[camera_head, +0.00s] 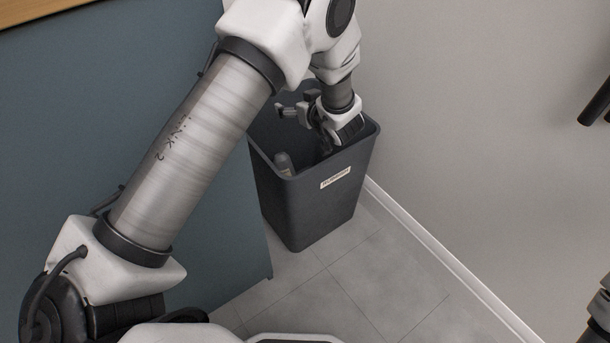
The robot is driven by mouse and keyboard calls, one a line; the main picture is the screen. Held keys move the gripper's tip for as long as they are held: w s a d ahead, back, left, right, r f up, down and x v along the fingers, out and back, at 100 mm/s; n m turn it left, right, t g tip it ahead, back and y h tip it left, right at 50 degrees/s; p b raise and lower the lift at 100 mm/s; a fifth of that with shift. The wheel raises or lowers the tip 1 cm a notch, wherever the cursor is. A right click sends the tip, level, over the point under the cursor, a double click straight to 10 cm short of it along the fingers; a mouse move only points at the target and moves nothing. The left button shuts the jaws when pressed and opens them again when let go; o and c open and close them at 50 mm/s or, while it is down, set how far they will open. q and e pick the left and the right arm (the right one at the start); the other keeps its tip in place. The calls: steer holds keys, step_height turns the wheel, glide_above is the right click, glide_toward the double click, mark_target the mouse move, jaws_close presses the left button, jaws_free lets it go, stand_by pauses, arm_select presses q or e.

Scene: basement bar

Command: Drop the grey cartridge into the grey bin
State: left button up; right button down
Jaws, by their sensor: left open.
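The grey bin (310,205) is a dark, tapered, open-topped bin with a small pale label on its front. It stands upright on the floor. A grey cylinder, which looks like the grey cartridge (285,164), shows partly inside the bin, close to the front left of the rim. Its lower part is hidden by the bin wall. My left gripper (308,132) is at the mouth of the bin, pointing down, open, and apart from the cylinder. Its lower finger parts are dark against the bin's inside. My right gripper does not show.
A blue-green panel (60,150) stands close on the bin's left. A grey wall (480,120) with a white skirting board (440,252) runs along the right. Dark rods (597,105) show at the right edge. The tiled floor (370,285) before the bin is clear.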

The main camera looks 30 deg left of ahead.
arm_select(q)
steer(key=v, duration=0.7)
steer(key=shift+r, duration=0.1)
